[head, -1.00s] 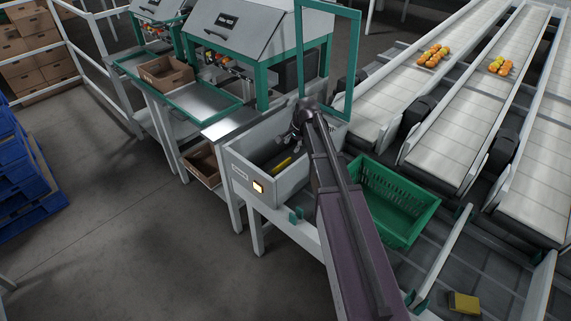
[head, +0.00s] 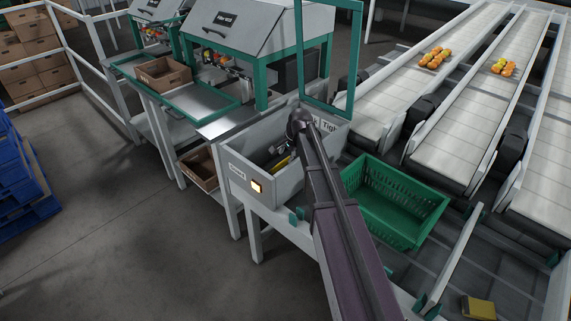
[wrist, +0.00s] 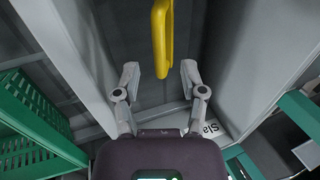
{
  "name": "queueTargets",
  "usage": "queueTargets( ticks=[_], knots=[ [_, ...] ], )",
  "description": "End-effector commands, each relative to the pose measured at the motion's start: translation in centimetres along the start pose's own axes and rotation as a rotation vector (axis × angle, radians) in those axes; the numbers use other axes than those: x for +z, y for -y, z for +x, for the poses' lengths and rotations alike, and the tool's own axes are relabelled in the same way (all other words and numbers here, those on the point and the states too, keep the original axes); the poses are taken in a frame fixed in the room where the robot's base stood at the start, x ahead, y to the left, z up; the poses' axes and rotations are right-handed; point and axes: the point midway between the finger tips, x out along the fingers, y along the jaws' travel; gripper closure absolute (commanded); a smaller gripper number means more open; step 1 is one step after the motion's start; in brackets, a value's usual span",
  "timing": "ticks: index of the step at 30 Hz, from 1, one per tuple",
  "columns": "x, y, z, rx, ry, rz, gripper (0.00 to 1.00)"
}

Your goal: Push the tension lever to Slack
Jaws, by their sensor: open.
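The tension lever shows as a yellow bar (wrist: 162,38) in the wrist view, inside a grey open-topped box (head: 277,191). In the head view only part of the lever (head: 281,163) shows beside my arm. My gripper (wrist: 161,76) is open and empty. The lever lies ahead of the fingertips, about in line with the gap between them; I see no contact. A label reading "Sla", cut off, shows in the wrist view (wrist: 211,128). A partly hidden "Tigh" label (head: 330,124) is on the box in the head view.
A green crate (head: 420,225) stands right of the box. A lit button (head: 257,187) is on the box front. A green frame (head: 299,55) rises behind the box. Conveyors (head: 455,95) with fruit run at the right. Open floor lies at the left.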

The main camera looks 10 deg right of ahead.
Motion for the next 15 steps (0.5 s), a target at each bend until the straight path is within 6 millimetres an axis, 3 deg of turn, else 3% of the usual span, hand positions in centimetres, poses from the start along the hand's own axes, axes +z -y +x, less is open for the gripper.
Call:
queueTargets(
  ticks=[6, 15],
  knots=[
    [0.0, -0.1, 2.0, 0.000, 0.000, 0.000, 0.46],
    [0.0, 0.0, 2.9, 0.000, 0.000, 0.000, 0.46]
  ],
)
